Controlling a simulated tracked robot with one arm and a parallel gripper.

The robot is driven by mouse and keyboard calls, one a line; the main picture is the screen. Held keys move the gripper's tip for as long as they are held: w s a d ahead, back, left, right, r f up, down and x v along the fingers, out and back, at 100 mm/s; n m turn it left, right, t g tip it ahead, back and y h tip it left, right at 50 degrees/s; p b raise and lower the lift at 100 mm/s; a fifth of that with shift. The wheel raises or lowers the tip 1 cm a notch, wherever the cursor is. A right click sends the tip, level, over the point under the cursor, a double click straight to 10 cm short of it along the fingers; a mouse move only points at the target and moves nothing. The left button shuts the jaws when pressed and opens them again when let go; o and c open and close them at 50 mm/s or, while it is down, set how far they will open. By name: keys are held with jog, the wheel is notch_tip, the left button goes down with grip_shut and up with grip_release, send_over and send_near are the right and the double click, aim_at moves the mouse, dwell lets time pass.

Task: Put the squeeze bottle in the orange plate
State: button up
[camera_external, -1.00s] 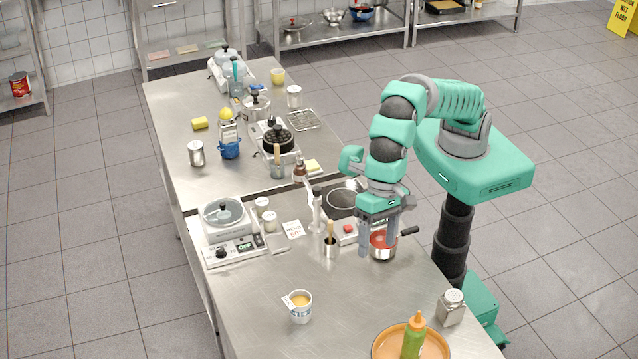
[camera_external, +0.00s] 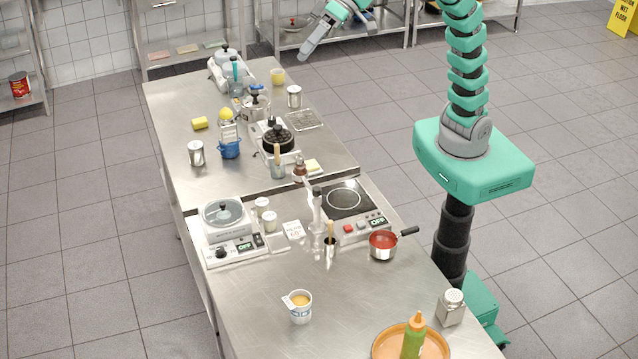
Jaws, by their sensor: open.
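The squeeze bottle (camera_external: 413,339) is green with an orange cap. It stands upright on the orange plate (camera_external: 436,345) at the bottom of the view, and the frame's lower edge cuts off both. My gripper (camera_external: 332,36) is open, high up at the top edge, far from the bottle and plate. Its upper part is cut off by the frame, and I see nothing held in it.
A metal shaker (camera_external: 451,307) stands right of the plate, and a white cup (camera_external: 300,307) stands to its left. A red saucepan (camera_external: 383,246) and a hotplate (camera_external: 346,199) are farther back. The steel counter (camera_external: 345,305) is bare between cup and plate.

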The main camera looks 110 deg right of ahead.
jog(key=s+d+r+n+t+h, duration=0.1)
jog(key=s+d+r+n+t, duration=0.1)
jog(key=s+d+r, duration=0.3)
jog(key=s+d+r+n+t+h, duration=0.2)
jog(key=s+d+r, duration=0.4)
jog(key=s+d, duration=0.4)
jog(key=shift+s+d+n+t, duration=0.15)
jog(key=shift+d+n+t, duration=0.55)
jog(key=shift+d+n, duration=0.45)
jog(key=shift+d, duration=0.1)
notch_tip(320, 180, down, 15)
jog(key=b, duration=1.5)
